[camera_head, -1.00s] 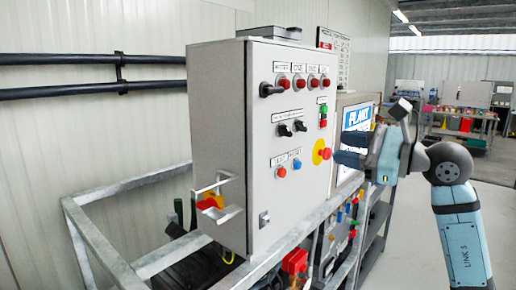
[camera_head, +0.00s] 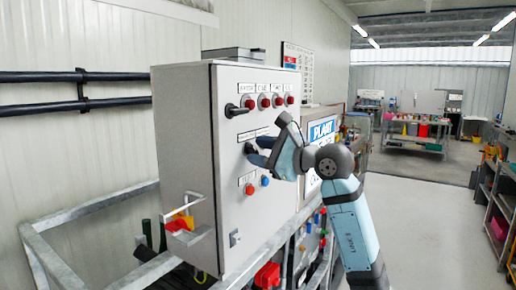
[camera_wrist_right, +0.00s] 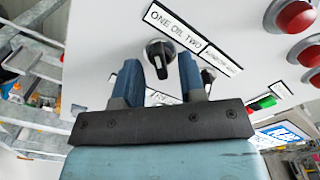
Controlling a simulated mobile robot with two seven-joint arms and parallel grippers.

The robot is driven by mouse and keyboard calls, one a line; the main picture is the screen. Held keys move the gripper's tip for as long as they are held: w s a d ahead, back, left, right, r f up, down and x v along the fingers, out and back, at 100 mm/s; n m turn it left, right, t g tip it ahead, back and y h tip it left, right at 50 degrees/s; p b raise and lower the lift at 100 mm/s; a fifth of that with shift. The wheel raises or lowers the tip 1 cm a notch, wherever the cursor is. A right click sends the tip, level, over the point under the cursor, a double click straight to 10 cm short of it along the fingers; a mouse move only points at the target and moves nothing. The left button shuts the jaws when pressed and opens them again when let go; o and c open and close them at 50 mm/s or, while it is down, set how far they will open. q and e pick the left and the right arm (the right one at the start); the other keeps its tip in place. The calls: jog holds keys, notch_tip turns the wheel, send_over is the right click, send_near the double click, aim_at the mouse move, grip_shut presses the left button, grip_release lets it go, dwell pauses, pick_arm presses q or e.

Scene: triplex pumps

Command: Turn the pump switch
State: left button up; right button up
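A grey control cabinet (camera_head: 225,190) carries a black rotary switch (camera_head: 249,148) on its front panel. In the right wrist view the switch (camera_wrist_right: 158,58) sits under a label reading "ONE OIL TWO", its pointer running nearly straight along the fingers' direction. My right gripper (camera_head: 262,152) is at the panel by this switch. In the wrist view the gripper (camera_wrist_right: 160,72) is open, with one blue finger on each side of the knob and gaps between. Whether the tips touch the panel I cannot tell. My left gripper is not in view.
A row of red indicator lamps (camera_head: 265,103) and a black handle (camera_head: 238,110) sit above the switch. Red and blue buttons (camera_head: 265,181) sit below. Metal rails (camera_head: 90,208) surround the base; open floor lies right.

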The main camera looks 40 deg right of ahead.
jog(key=shift+w+a, duration=0.2)
jog(key=shift+w, duration=0.2)
jog(key=shift+c, duration=0.2)
grip_shut()
